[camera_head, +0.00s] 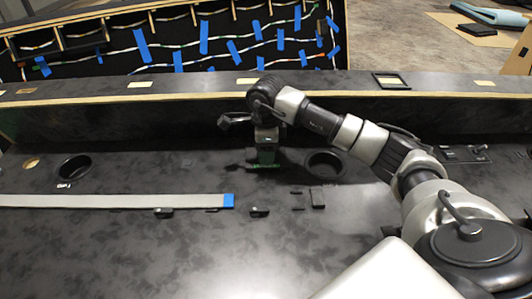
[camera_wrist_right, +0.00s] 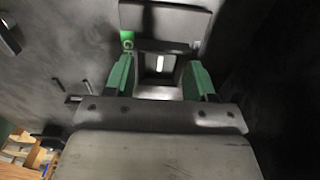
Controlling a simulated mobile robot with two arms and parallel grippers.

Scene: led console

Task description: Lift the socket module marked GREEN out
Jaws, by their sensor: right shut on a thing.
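My right gripper (camera_head: 266,158) is over the middle of the dark console, pointing down, with green fingers. In the wrist view, the right gripper (camera_wrist_right: 159,82) is shut on a dark module with a squarish frame and a pale slot in its middle. A green mark (camera_wrist_right: 127,41) that looks like a G shows beside the module's far plate (camera_wrist_right: 165,18). I take this as the GREEN socket module (camera_wrist_right: 180,65). Its lower part is hidden, and I cannot tell how far it stands clear of the console. My left gripper is not in view.
The console top (camera_head: 120,255) has two round recesses, one left (camera_head: 74,167) and one right (camera_head: 325,164) of the gripper. A grey strip (camera_head: 110,201) with a blue end lies left. Small dark parts (camera_head: 317,198) sit in front. A raised ledge (camera_head: 190,98) runs behind.

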